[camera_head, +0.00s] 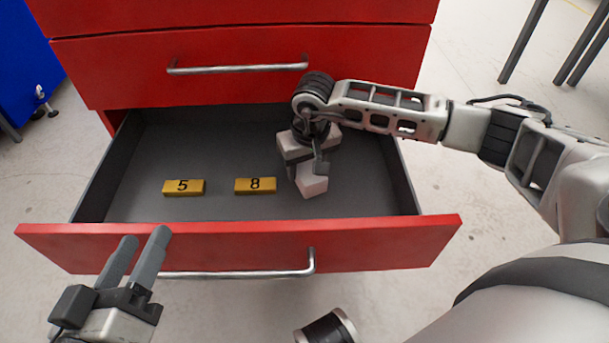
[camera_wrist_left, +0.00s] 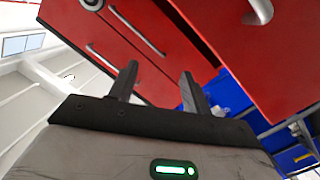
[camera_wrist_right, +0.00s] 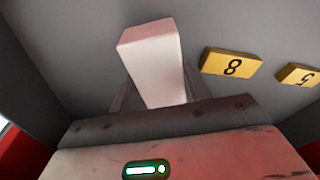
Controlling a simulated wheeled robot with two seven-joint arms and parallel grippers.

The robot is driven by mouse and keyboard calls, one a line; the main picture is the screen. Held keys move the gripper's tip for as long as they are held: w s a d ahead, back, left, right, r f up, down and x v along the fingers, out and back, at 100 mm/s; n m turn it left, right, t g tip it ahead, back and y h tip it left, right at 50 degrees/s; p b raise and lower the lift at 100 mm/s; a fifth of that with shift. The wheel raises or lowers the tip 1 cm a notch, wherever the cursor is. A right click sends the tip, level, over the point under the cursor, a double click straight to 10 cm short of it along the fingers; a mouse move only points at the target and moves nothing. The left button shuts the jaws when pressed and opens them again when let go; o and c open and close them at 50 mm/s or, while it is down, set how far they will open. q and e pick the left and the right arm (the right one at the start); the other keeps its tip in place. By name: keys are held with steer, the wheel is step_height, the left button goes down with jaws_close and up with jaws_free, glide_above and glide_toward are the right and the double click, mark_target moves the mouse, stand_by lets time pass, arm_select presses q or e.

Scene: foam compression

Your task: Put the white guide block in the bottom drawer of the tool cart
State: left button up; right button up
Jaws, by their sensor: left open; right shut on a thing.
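The white guide block (camera_head: 311,182) is inside the open bottom drawer (camera_head: 235,238) of the red tool cart (camera_head: 240,45), toward the right half. My right gripper (camera_head: 305,164) reaches down into the drawer and is shut on the block. In the right wrist view the block (camera_wrist_right: 152,62) stands out between the fingers; whether it touches the drawer floor is unclear. My left gripper (camera_head: 140,256) is open and empty in front of the drawer's left front. Its two fingers also show apart in the left wrist view (camera_wrist_left: 158,88).
Yellow blocks marked 5 (camera_head: 184,187) and 8 (camera_head: 255,185) lie on the drawer floor left of the guide block. A closed drawer with a metal handle (camera_head: 238,69) is above. The drawer's left and back floor is clear. A blue cabinet (camera_head: 28,65) stands at the far left.

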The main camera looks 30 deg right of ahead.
mark_target(310, 171)
arm_select(q)
steer(key=shift+w+a+r+m+t, duration=0.1)
steer(key=shift+w+r+m+t, duration=0.2)
steer(key=shift+w+r+t, duration=0.25)
arm_select(e)
steer(key=shift+f, duration=1.1)
arm_select(q)
steer(key=shift+s, duration=0.1)
arm_select(e)
steer(key=shift+f+b, duration=0.1)
steer(key=shift+b, duration=0.2)
steer(key=o, duration=1.1)
arm_select(q)
steer(key=shift+r, duration=0.3)
